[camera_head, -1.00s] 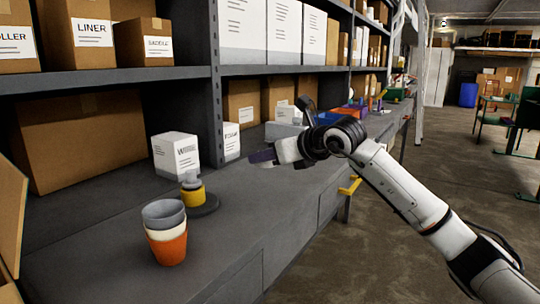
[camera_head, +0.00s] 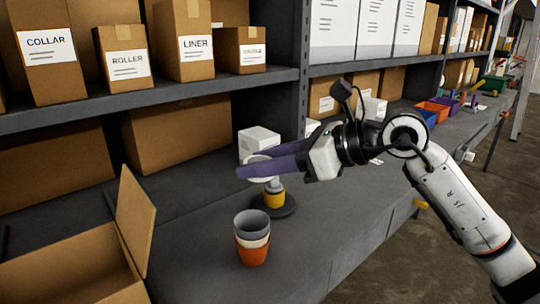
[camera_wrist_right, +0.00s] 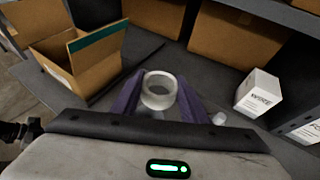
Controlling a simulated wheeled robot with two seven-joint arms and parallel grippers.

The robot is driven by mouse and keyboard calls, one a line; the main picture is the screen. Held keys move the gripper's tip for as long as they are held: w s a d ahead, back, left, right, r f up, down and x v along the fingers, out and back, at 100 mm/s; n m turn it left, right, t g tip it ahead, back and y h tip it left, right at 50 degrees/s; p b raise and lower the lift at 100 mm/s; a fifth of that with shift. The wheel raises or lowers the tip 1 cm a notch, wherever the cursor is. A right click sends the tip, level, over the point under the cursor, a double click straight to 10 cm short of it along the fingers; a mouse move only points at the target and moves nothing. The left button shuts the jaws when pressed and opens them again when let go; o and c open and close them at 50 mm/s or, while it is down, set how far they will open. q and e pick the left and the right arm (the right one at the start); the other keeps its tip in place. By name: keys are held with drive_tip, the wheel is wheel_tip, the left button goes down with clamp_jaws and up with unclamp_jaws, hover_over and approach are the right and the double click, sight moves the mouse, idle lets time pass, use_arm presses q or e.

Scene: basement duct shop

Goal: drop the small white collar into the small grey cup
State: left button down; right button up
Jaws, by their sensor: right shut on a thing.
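My right gripper (camera_head: 246,163) reaches in from the right in the head view, its purple fingers shut on the small white collar (camera_head: 258,158). In the right wrist view the collar (camera_wrist_right: 158,90) is a pale open ring between the two fingers. The small grey cup (camera_head: 251,220) is the top one of a stack on the bench, inside a cream cup (camera_head: 252,241) and an orange cup (camera_head: 252,256). The collar is held above and behind the stack, apart from it. My left gripper is not in view.
A round dark stand (camera_head: 286,206) with a yellow ring (camera_head: 274,200) and a grey upper part is below the gripper, just behind the cups. A white box (camera_head: 257,138) stands behind it. An open cardboard box (camera_head: 75,265) is at left. Bench front is clear.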

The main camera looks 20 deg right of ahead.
wheel_tip(320, 180, down, 6)
drive_tip(key=b, duration=0.3)
drive_tip(key=shift+r, duration=0.25)
drive_tip(key=o, duration=1.1)
drive_tip(key=shift+d, duration=0.1)
